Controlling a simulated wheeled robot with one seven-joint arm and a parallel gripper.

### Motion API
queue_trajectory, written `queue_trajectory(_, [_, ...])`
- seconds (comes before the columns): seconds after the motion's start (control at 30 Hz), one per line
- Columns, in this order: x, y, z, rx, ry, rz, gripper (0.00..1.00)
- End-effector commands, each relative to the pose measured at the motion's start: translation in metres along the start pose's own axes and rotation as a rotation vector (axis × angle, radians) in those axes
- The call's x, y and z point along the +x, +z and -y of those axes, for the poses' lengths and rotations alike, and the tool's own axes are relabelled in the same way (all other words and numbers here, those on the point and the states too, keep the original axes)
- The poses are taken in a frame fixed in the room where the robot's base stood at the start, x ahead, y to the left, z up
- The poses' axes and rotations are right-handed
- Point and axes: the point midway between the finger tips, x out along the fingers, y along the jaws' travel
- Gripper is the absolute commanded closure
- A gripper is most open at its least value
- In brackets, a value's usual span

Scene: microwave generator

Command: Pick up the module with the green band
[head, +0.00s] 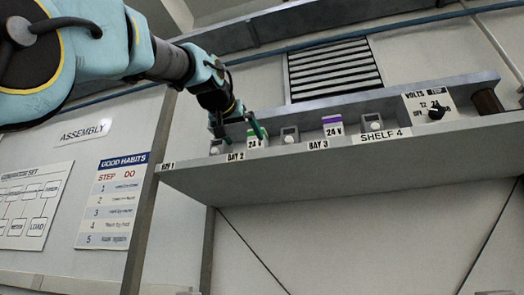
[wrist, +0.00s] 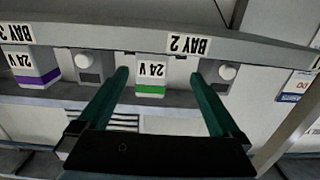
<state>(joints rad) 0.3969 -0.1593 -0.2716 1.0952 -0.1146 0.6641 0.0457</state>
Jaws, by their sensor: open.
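The module with the green band (head: 263,136) stands on the shelf, partly hidden behind a finger of my gripper in the head view. It also shows in the wrist view (wrist: 151,80), upside down, with a white 24 V label above its green band there. My gripper (head: 236,133) is at the shelf front. In the wrist view its two dark green fingers (wrist: 160,76) are open, one on each side of the module. The left finger is nearer the module than the right one. I see no clear contact, and depth is hard to judge.
A purple-banded 24 V module (head: 333,125) stands further right on the shelf (head: 330,162). Grey units with round white knobs (head: 289,136) stand between the modules; one knob (wrist: 227,72) is close beside my right finger in the wrist view. A dial panel (head: 430,105) is at the right end.

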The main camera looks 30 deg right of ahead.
Motion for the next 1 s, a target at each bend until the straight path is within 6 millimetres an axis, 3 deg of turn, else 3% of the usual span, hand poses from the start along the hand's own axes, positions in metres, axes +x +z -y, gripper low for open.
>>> queue_trajectory(0.03, [-0.007,-0.013,-0.006,0.003,0.009,-0.020,0.00])
queue_trajectory(0.17, [0.001,-0.024,-0.010,0.005,0.017,-0.034,0.00])
queue_trajectory(0.4, [0.036,-0.025,-0.010,0.005,0.017,-0.033,0.00])
queue_trajectory(0.63, [0.051,-0.025,-0.011,0.004,0.016,-0.033,0.00])
queue_trajectory(1.0, [0.094,-0.026,-0.012,0.004,0.016,-0.033,0.00])
